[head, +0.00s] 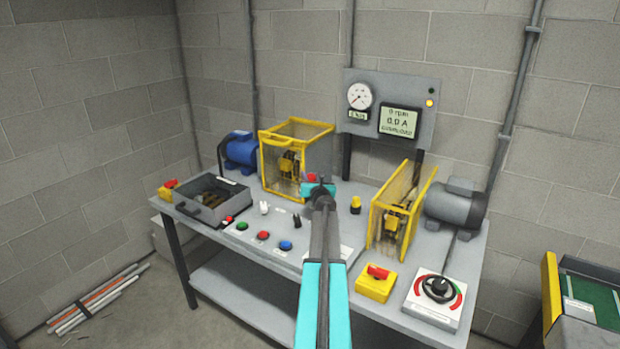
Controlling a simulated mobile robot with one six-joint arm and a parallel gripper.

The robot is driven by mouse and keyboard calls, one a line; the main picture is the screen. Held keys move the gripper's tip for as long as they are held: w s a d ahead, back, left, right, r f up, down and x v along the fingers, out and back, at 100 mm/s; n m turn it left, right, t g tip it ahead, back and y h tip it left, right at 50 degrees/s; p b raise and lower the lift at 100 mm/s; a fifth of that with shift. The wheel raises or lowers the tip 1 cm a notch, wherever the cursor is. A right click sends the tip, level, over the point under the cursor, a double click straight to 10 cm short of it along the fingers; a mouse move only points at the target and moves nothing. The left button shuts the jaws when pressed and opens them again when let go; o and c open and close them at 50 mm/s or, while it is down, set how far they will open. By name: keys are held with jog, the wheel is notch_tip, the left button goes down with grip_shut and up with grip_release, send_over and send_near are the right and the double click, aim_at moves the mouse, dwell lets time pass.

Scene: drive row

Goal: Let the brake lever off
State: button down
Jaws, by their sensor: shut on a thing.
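My gripper (319,189) is at the end of my grey and turquoise arm, over the middle of the bench. It is shut on what looks like the brake lever; a small red end of the lever (311,178) shows just beyond the jaws. The rest of the lever is hidden behind my gripper and arm, so its angle cannot be told.
Yellow-framed guards (296,128) stand left and right of my gripper, with a blue motor (241,151) and a grey motor (455,205) beside them. Coloured buttons, a yellow box with a red switch (376,283) and a rotary dial (437,290) line the front. The panel display (400,121) reads 0 rpm, 0.0 A.

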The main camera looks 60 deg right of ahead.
jog(key=shift+d+r+p, duration=0.4)
jog(key=shift+d, duration=0.35)
jog(key=shift+d+r+p, duration=0.35)
jog(key=shift+d+r, duration=0.05)
jog(key=shift+d, duration=0.3)
jog(key=d+r+p, duration=0.1)
jog(key=d, duration=0.6)
jog(key=shift+s+d, duration=0.2)
jog(key=shift+s, duration=0.05)
jog(key=c, duration=1.3)
grip_release()
jog(key=shift+f, duration=0.1)
jog(key=shift+o, duration=0.2)
jog(key=shift+w+a, duration=0.1)
jog(key=shift+a, duration=0.1)
